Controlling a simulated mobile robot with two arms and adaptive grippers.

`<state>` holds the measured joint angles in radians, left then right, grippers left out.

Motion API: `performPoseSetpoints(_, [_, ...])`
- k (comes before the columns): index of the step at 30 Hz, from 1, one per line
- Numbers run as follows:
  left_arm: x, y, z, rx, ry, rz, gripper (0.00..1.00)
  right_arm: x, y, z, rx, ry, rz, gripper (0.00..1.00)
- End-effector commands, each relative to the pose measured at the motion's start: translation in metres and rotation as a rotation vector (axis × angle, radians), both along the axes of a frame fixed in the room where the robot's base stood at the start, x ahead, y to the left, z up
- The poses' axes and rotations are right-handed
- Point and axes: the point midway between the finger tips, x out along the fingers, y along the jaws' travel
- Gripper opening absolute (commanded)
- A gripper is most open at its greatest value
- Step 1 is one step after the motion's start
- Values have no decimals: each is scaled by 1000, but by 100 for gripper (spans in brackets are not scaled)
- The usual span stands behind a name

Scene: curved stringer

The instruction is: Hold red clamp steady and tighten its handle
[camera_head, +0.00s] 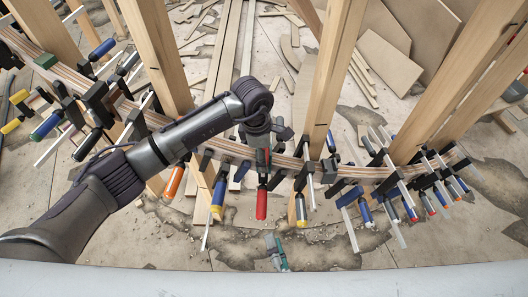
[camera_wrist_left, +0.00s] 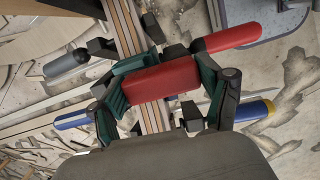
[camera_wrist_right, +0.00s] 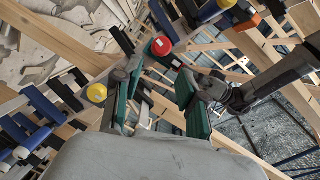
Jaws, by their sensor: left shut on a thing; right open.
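The red clamp sits at the middle of the curved wooden stringer; its red handle (camera_head: 261,204) points toward me in the head view. In the left wrist view, my left gripper (camera_wrist_left: 155,92) is shut with teal pads on both sides of the clamp's red body (camera_wrist_left: 160,80); the red handle (camera_wrist_left: 228,38) sticks out to the upper right. My right gripper (camera_head: 278,254) is at the bottom middle of the head view, below the handle and apart from it. In the right wrist view, my right gripper (camera_wrist_right: 158,108) is open and empty, with the handle's round red end (camera_wrist_right: 161,46) beyond the fingertips.
Several blue, black and yellow-ended clamps line the stringer (camera_head: 230,148) on both sides of the red one. A yellow-ended clamp handle (camera_wrist_right: 96,93) is close to the right gripper's left finger. Upright wooden posts (camera_head: 332,75) stand behind. The floor has debris.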

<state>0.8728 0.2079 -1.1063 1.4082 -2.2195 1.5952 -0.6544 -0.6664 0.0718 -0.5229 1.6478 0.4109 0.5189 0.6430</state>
Motion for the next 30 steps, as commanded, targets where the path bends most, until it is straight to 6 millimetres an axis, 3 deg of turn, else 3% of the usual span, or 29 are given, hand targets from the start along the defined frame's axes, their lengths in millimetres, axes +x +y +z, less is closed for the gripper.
performPoseSetpoints(1, [0,0,0,0,0,0,35,0,0,0,0,0,0,42])
performPoseSetpoints(5, [0,0,0,0,-1,0,14,0,0,0,0,0,0,42])
performPoseSetpoints(7, [0,0,0,0,-1,0,14,0,1,0,-5,0,4,53])
performPoseSetpoints(11, [0,0,0,0,-1,0,14,-5,19,-6,-94,-6,85,55])
performPoseSetpoints(14, [0,0,0,0,-1,0,14,-18,51,-19,-279,-27,245,55])
performPoseSetpoints(18, [0,0,0,0,-1,0,14,-52,99,-56,-701,-106,566,55])
performPoseSetpoints(21, [0,0,0,0,-1,0,14,-76,116,-88,-1052,-198,793,55])
performPoseSetpoints(26, [0,0,0,1,-1,0,14,-96,108,-133,-1644,-376,1089,55])
performPoseSetpoints(30, [0,0,0,1,-1,0,14,-89,82,-150,-2195,-534,1257,55])
